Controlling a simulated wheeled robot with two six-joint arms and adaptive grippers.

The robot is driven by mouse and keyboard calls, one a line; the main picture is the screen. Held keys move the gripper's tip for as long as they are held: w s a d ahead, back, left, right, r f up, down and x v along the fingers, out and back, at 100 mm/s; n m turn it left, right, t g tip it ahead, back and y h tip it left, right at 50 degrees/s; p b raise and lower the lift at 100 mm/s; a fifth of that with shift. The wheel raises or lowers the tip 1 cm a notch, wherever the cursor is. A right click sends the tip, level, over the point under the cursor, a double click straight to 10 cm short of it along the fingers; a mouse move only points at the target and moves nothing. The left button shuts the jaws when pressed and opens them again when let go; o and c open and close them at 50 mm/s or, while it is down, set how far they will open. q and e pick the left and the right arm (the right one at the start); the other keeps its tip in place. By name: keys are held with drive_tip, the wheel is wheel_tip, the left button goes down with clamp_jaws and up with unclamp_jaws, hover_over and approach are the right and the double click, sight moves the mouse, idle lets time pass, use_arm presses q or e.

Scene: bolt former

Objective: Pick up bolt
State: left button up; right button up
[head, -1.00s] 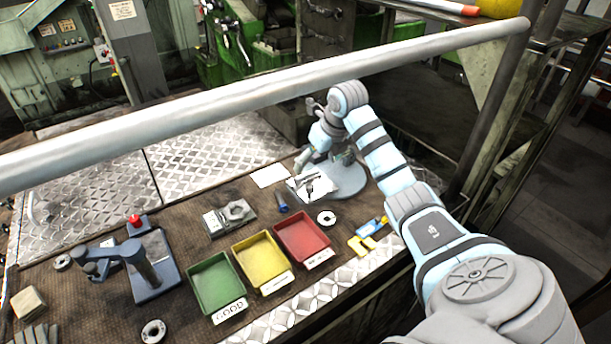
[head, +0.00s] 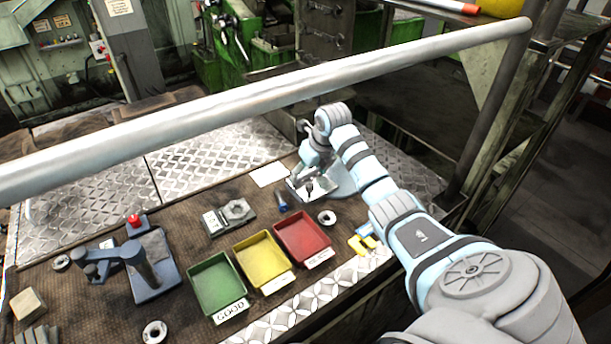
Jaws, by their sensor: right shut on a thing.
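My right gripper (head: 305,180) is at the far side of the bench, over a pale metal plate on a grey-blue rounded base. It is shut on a small dark piece, apparently the bolt (head: 309,188). The bolt is tiny and partly hidden by the gripper, so its shape and whether it touches the plate cannot be told. My left gripper is not in view.
Green (head: 216,312), yellow (head: 286,283) and red (head: 326,257) trays stand in front. A short blue peg (head: 282,202), a metal ring (head: 327,217) and a yellow-blue tool (head: 363,243) lie nearby. A grey rail (head: 200,118) crosses the view.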

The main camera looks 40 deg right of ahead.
sight(308, 175)
wheel_tip(308, 175, up, 20)
drive_tip(key=p, duration=0.3)
